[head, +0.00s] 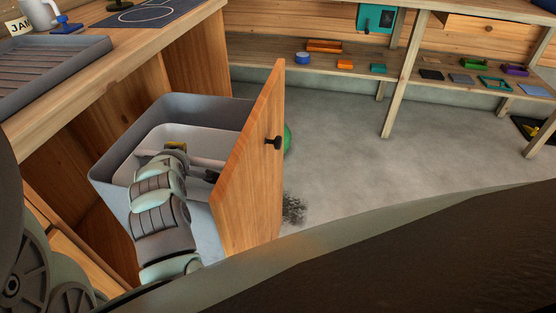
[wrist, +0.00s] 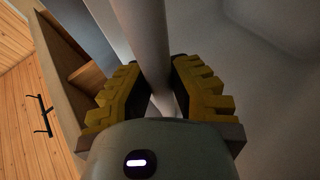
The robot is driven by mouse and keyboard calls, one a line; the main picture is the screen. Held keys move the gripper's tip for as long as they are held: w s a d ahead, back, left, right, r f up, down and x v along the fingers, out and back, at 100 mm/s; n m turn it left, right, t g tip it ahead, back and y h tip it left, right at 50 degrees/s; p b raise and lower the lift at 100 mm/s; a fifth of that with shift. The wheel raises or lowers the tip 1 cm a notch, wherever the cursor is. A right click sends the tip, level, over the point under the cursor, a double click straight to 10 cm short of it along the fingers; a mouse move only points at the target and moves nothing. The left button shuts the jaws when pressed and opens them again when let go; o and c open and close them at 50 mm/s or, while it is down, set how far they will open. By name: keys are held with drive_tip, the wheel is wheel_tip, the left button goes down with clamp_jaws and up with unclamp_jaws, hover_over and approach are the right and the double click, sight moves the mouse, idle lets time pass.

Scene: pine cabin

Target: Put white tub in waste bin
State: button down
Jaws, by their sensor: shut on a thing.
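The waste bin (head: 208,110) is a grey open box behind a wooden pull-out front (head: 258,165), which is drawn out from under the counter. My gripper (head: 177,148) is inside the bin's opening, pointing away from the head camera. It is shut on the white tub (head: 207,161), whose pale edge shows beside it as a narrow bar. In the wrist view, the yellow-padded fingers of my gripper (wrist: 152,82) pinch the tub's pale edge (wrist: 148,35) between them. My arm hides much of the tub. I cannot tell whether the tub touches the bin's floor.
The wooden front has a black knob (head: 273,142). A counter above left holds a grey ribbed tray (head: 50,75) and a white mug (head: 40,14). A shelf (head: 400,65) with small coloured items runs along the back wall.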

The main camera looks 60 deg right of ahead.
drive_tip(key=shift+w, duration=0.1)
drive_tip(key=c, duration=1)
unclamp_jaws()
drive_tip(key=shift+r, duration=0.2)
drive_tip(key=p+v, duration=0.1)
drive_tip(key=v, duration=0.6)
drive_tip(key=shift+s+p, duration=0.25)
drive_tip(key=shift+p, duration=0.15)
drive_tip(key=shift+a, duration=0.1)
